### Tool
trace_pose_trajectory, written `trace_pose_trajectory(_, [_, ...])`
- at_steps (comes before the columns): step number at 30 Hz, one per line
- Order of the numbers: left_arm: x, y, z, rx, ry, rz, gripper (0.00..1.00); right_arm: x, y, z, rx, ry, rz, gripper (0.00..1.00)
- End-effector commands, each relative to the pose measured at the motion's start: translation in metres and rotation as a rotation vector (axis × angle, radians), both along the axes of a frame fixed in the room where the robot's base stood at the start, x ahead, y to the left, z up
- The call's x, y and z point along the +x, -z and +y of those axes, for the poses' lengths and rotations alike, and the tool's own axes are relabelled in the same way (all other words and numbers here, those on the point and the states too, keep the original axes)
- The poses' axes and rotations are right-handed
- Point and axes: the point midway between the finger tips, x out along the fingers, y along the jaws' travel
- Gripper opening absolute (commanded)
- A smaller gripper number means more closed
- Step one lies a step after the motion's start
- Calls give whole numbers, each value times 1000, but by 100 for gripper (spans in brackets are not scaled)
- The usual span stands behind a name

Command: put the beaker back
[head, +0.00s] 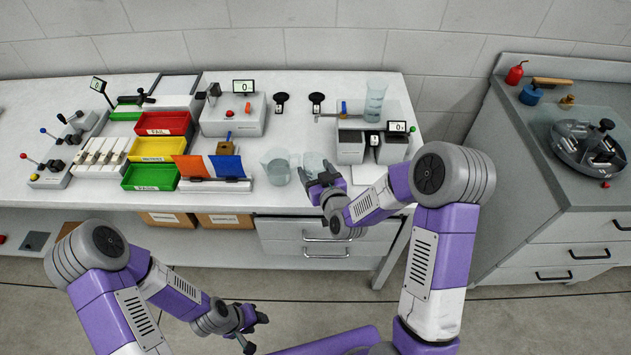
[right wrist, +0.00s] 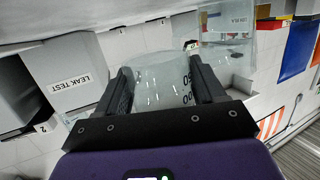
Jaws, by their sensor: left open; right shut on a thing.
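A clear beaker (head: 313,161) is between the fingers of my right gripper (head: 322,184) at the front of the bench. The right wrist view shows this beaker (right wrist: 160,80) with dark volume marks, between both fingers (right wrist: 164,92). I cannot tell whether its base touches the bench. A second clear beaker (head: 276,168) stands just left of it; in the right wrist view it shows behind the held one (right wrist: 230,45). My left gripper (head: 256,331) is open and empty, low in front of the bench, over the floor.
A grey station (head: 351,147) with a tall clear cylinder (head: 375,101) stands right of the held beaker. A "LEAK TEST" label (right wrist: 70,84) shows in the right wrist view. Red (head: 163,123), yellow and green bins stand left, beside an orange and blue panel (head: 225,166). A drawer cabinet (head: 545,220) stands right.

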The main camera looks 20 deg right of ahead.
Motion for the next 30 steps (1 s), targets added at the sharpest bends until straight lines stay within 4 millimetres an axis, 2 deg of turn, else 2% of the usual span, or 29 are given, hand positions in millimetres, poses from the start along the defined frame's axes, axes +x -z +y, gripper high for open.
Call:
trace_pose_trajectory(7, [0, 10, 0, 0, 0, 0, 43, -1, 34, 0, 1, -1, 3, 36])
trace_pose_trajectory(20, [0, 15, 0, 0, 0, 0, 43, 0, 40, 0, 0, 0, -1, 36])
trace_pose_trajectory(21, [0, 14, 0, 0, 0, 0, 43, 0, 39, 0, 0, 0, 0, 73])
trace_pose_trajectory(25, [0, 13, 0, 0, 0, 0, 43, 0, 38, 0, 0, 0, 0, 93])
trace_pose_trajectory(30, [0, 13, 0, 0, 0, 0, 43, 0, 38, 0, 0, 0, 0, 94])
